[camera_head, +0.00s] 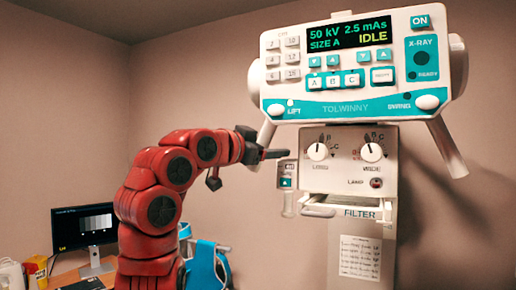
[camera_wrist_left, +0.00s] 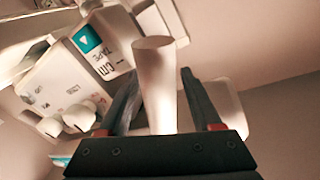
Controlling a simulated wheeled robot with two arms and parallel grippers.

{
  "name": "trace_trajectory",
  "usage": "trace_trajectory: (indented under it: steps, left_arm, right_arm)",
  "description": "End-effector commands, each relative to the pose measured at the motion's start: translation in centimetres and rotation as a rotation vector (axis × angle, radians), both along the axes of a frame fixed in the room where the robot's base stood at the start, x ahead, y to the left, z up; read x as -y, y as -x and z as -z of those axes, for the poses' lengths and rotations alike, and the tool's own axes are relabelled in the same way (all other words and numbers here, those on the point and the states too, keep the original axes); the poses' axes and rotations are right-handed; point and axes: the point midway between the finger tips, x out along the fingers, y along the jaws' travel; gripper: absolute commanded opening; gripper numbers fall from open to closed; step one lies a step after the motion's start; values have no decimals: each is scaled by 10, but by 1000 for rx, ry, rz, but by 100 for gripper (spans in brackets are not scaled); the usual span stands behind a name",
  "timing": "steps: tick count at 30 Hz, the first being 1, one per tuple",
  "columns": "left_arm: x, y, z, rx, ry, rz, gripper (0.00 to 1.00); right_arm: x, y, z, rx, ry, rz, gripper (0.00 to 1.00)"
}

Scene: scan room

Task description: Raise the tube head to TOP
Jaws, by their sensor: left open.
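The tube head (camera_head: 350,70) is a white and teal console at the upper right of the head view, and its screen reads 50 kV, 2.5 mAs, SIZE A, IDLE. It has a slanted white handle (camera_head: 268,130) on its left and another (camera_head: 447,148) on its right. A button marked LIFT (camera_head: 276,109) is at its lower left. My left gripper (camera_head: 282,153) is at the left handle's lower part. In the left wrist view, the open fingers stand on either side of a pale bar (camera_wrist_left: 156,85), apparently that handle. Contact cannot be told. My right gripper is out of view.
Below the head, a white panel (camera_head: 342,182) carries two dials and a red LASER knob. A slotted FILTER part (camera_head: 333,205) and a tape unit (camera_head: 287,184) are close below my gripper. A monitor (camera_head: 83,228) stands lower left. The wall side is clear.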

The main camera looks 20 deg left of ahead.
Motion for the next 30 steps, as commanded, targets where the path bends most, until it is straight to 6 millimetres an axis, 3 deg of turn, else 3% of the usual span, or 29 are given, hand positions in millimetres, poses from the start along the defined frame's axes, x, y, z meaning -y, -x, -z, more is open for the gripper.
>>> trace_trajectory:
  steps: [5, 19, 24, 30]
  left_arm:
    - [-7, 24, 1, 6, -1, -3, 66]
    - [-38, 138, -2, 3, -1, -8, 66]
    - [-42, 159, -1, 2, 0, -5, 66]
    - [-42, 166, 0, 0, -1, -1, 66]
  right_arm:
    - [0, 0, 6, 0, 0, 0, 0]
    - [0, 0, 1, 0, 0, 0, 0]
    - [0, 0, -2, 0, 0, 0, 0]
    - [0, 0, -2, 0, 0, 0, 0]
